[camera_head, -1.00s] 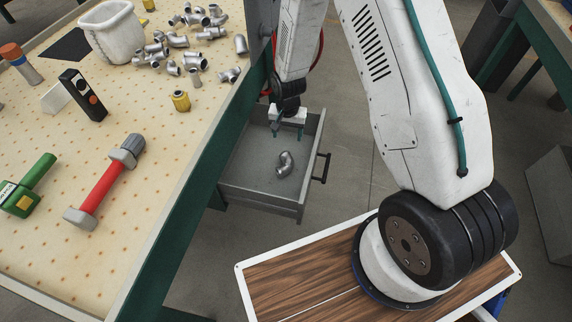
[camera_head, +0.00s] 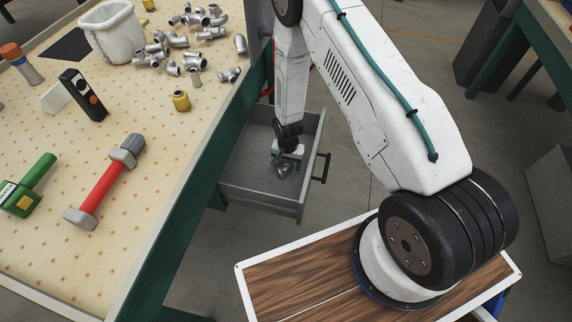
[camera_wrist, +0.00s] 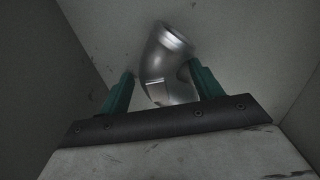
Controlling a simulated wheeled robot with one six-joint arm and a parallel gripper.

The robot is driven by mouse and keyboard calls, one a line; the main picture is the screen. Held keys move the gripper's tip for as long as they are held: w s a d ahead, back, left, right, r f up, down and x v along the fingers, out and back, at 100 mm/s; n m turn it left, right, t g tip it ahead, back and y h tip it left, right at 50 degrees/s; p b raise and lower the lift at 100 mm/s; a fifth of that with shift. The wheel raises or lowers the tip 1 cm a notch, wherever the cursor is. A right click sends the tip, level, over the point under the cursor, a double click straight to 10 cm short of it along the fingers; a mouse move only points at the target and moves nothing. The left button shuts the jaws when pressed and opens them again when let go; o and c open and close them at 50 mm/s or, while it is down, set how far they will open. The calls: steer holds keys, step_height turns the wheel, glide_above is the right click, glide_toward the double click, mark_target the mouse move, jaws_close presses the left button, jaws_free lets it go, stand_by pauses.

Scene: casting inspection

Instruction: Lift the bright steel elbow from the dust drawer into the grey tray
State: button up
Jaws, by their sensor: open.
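The bright steel elbow (camera_wrist: 165,65) lies on the floor of the open dust drawer (camera_head: 250,186). In the wrist view, my gripper (camera_wrist: 160,88) is open, with one green finger on each side of the elbow's lower part. I cannot tell whether the fingers touch it. In the head view, my gripper (camera_head: 283,165) is down inside the drawer and mostly hides the elbow. I cannot make out the grey tray in these views.
The drawer walls stand close around my gripper, with a black handle (camera_head: 321,168) on the right side.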

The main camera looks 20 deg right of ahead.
steer(key=c, duration=1.4)
